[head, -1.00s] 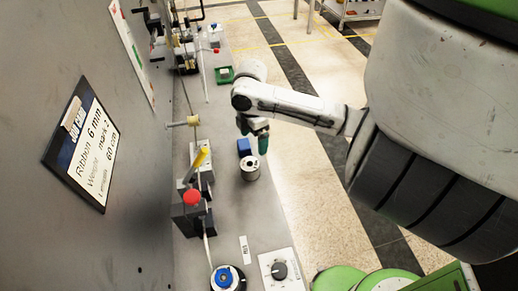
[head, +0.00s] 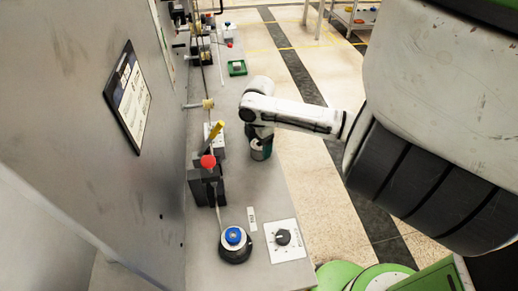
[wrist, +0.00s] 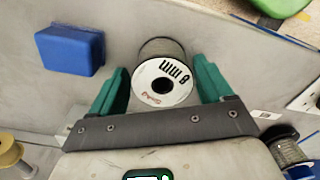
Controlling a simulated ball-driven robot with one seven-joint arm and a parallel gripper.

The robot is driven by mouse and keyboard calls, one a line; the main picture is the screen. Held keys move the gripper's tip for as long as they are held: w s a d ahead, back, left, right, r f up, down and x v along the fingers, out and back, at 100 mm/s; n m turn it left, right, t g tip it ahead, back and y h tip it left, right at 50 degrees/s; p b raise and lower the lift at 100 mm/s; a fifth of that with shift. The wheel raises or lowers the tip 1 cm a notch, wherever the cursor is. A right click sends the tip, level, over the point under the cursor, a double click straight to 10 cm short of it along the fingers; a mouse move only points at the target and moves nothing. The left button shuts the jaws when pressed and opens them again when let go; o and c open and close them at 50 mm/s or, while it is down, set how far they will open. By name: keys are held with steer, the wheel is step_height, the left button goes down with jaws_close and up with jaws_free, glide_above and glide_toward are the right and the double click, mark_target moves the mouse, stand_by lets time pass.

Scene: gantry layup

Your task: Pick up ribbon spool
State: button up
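The ribbon spool shows in the wrist view as a white-faced reel (wrist: 147,90) with a dark centre hole and "mm" print, its darker wound side behind the face. My gripper (wrist: 160,62) has its two green fingers on either side of the spool, with narrow gaps visible, so it looks open around it. In the head view my gripper (head: 261,148) is low over the bench, and the arm and fingers hide most of the spool there.
A blue block (wrist: 70,50) stands left of the spool. A wall panel rises at left.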

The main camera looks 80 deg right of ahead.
steer(key=shift+w+a, duration=0.1)
steer(key=shift+c, duration=1.4)
steer(key=c, duration=0.8)
steer(key=shift+r+b, duration=0.3)
steer(key=shift+r, duration=0.25)
steer(key=s+a+r+b, duration=0.1)
steer(key=s+a+r, duration=0.2)
steer(key=r, duration=0.5)
steer(key=shift+a+b, duration=0.35)
steer(key=shift+a, duration=0.05)
steer(key=s+a+r, duration=0.1)
steer(key=a, duration=0.1)
steer(key=s+a+r, duration=0.1)
steer(key=s+a, duration=0.1)
steer(key=a, duration=0.1)
steer(key=s+a+r, duration=0.2)
steer(key=shift+s+a, duration=0.15)
steer(key=shift+s, duration=0.05)
